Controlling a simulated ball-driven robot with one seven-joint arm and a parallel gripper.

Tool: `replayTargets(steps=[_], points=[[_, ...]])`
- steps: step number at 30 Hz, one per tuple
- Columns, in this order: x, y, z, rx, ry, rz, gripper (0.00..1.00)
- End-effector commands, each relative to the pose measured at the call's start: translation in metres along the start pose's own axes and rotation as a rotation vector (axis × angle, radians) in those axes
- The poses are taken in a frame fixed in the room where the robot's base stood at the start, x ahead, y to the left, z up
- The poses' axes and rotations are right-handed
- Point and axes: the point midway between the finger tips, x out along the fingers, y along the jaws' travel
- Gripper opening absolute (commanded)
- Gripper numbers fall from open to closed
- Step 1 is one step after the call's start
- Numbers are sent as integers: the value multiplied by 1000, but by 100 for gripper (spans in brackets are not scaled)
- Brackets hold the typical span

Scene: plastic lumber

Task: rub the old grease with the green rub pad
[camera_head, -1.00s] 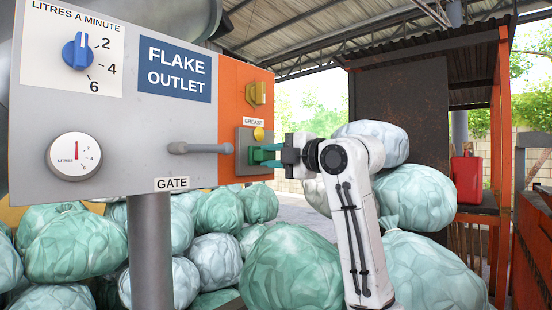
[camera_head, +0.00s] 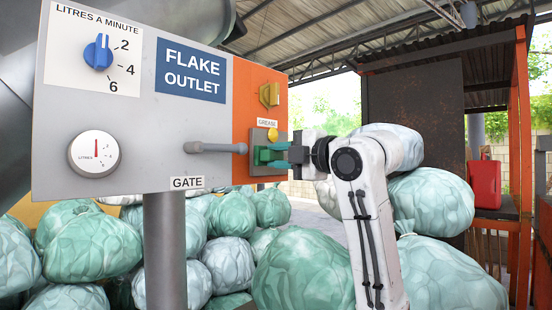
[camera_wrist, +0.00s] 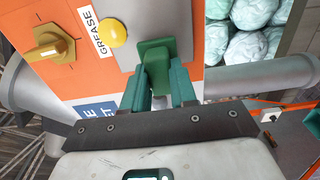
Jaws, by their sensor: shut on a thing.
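The green rub pad (camera_wrist: 155,52) is between the two teal fingers of my gripper (camera_wrist: 162,92), which is shut on it. In the head view the pad (camera_head: 262,155) is in front of the grey plate (camera_head: 258,136), just below the yellow round cap (camera_head: 272,135) on the orange panel. The pad's far face looks close to the plate or against it; I cannot tell if it touches. My gripper (camera_head: 280,155) reaches in from the right. I make out no old grease; the pad may hide it.
The GREASE label (camera_head: 267,123) and a yellow knob (camera_head: 269,95) are above the plate. A grey gate lever (camera_head: 215,148) ends left of the pad. Full bags (camera_head: 305,270) are piled below and behind. A red can (camera_head: 484,184) stands at right.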

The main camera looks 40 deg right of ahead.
Motion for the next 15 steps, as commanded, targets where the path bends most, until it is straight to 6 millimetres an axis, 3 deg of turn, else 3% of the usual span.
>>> replayTargets(steps=[15], points=[[-45, 0, 1, 0, -2, 1, 2]])
